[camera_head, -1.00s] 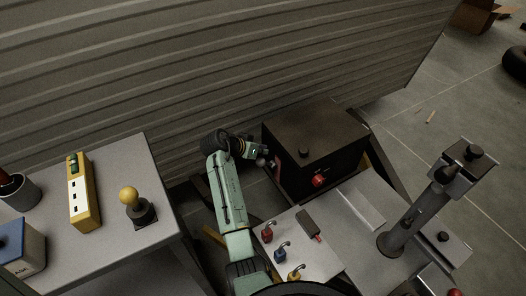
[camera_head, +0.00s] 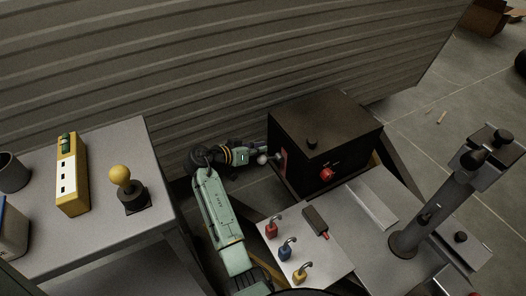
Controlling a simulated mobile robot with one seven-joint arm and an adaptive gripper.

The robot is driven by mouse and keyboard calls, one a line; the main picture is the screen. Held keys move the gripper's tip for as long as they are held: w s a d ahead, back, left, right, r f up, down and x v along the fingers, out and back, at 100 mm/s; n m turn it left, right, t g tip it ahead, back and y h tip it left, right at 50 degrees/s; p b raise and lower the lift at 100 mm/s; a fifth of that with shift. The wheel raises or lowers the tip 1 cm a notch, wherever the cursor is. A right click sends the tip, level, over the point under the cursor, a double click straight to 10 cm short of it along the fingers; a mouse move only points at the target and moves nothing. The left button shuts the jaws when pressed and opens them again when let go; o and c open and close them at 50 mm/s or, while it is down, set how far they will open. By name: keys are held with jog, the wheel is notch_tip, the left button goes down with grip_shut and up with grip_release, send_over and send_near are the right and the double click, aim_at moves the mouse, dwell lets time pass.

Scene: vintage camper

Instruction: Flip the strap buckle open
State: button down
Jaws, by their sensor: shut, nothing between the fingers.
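A black box (camera_head: 345,125) stands on the grey bench, with a dark knob on top and a red knob (camera_head: 327,174) on its front. A small reddish part (camera_head: 284,158) shows on the box's left side; I cannot tell whether it is the strap buckle. My gripper (camera_head: 272,158) is at that left side, very close to the reddish part. The gripper is shut, with nothing seen in it. Whether it touches the box is too small to tell. No strap can be made out clearly.
Red, blue and yellow padlocks (camera_head: 286,250) and a dark block (camera_head: 315,221) lie on a pale plate in front of the box. A grey column (camera_head: 428,215) stands at right. The left table holds a yellow case (camera_head: 71,180) and a yellow-knobbed lever (camera_head: 124,185). A ribbed wall rises behind.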

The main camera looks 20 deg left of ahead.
jog(key=shift+s+a+f+b, duration=0.15)
jog(key=shift+s+f+b, duration=0.05)
jog(key=shift+f+b, duration=0.1)
dwell(0.4)
